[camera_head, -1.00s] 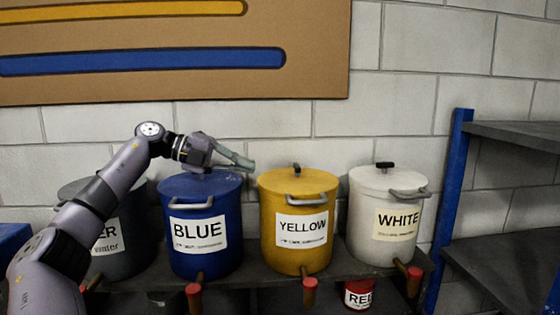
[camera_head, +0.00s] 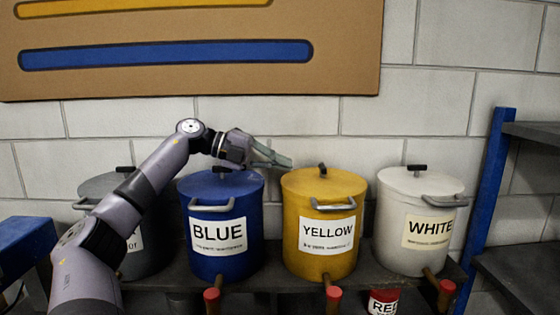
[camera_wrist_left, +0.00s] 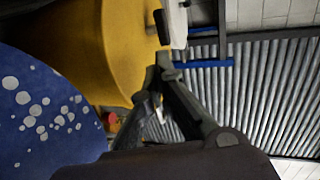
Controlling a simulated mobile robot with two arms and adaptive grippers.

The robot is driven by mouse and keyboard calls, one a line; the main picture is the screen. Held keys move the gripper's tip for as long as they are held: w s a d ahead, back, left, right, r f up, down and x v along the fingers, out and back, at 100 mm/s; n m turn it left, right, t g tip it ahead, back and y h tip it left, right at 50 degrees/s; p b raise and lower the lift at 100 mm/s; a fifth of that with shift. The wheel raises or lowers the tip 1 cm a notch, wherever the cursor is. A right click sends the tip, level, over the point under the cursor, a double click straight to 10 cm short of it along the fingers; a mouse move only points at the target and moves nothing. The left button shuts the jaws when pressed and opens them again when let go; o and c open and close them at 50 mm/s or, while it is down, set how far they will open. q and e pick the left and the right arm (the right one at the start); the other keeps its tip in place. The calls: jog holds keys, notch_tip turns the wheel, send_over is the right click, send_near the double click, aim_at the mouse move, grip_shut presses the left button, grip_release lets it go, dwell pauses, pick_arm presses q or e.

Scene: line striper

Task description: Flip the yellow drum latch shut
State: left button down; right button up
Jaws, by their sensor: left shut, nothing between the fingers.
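The yellow drum (camera_head: 299,235) stands upright on the dark shelf, with its lid on. A black knob (camera_head: 322,171) sits on top of the lid, and a grey bar handle (camera_head: 334,207) is on its front above the YELLOW label. I cannot tell which part is the latch. My left gripper (camera_head: 288,161) is shut and empty, above the lid's left back edge. In the left wrist view the fingertips (camera_wrist_left: 162,66) appear close to the yellow drum (camera_wrist_left: 118,45) and its black knob (camera_wrist_left: 162,27); contact is unclear. My right gripper is not seen.
The blue drum (camera_head: 210,262) stands left, under my left forearm, and the white drum (camera_head: 408,255) stands right. A grey drum (camera_head: 145,255) is partly behind my arm. Red-ended taps (camera_head: 333,293) stick out in front. A blue-posted rack (camera_head: 487,205) stands at right.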

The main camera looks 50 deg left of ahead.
aim_at(308, 181)
pick_arm(q)
jog(key=p+x, duration=0.2)
jog(key=x, duration=0.3)
jog(key=shift+w+d, duration=0.3)
jog(key=shift+d, duration=0.05)
jog(key=shift+w+d+f, duration=0.25)
jog(key=shift+w, duration=0.1)
